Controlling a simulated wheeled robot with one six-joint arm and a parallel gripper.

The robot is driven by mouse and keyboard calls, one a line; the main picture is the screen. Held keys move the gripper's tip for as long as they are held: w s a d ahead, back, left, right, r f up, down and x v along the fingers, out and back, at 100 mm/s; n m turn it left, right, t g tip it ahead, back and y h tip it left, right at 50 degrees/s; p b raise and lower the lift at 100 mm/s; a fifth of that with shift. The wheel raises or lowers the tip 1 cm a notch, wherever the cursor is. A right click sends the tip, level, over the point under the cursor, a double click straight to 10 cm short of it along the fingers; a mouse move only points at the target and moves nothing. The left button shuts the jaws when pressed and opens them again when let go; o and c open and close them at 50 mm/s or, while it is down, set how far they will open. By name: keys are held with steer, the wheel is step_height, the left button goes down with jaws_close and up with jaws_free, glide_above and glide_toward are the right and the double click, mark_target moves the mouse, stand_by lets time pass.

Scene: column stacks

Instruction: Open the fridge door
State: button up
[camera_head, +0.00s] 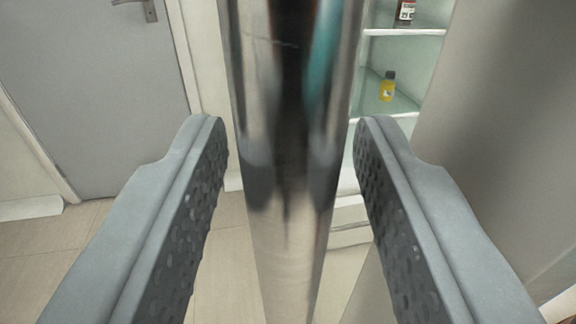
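A shiny vertical metal bar (290,130), which looks like the fridge handle, runs from top to bottom through the middle of the view. My gripper (290,150) has one grey finger on each side of the bar. The fingers are open, with narrow gaps showing between the bar and the fingertips. Lit fridge shelves (405,33) show behind the bar at the right, so the inside of the fridge is visible there. A smooth grey panel (490,110) fills the right side; I cannot tell if it is the fridge's door or its side.
A yellow bottle (387,88) with a dark cap stands on a shelf, and a dark bottle (405,11) stands above it. A grey room door (95,90) with a lever handle is at the back left. Tiled floor (50,255) is clear at the lower left.

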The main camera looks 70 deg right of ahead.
steer(key=shift+a, duration=0.1)
steer(key=v, duration=1.7)
steer(key=shift+s+a, duration=0.1)
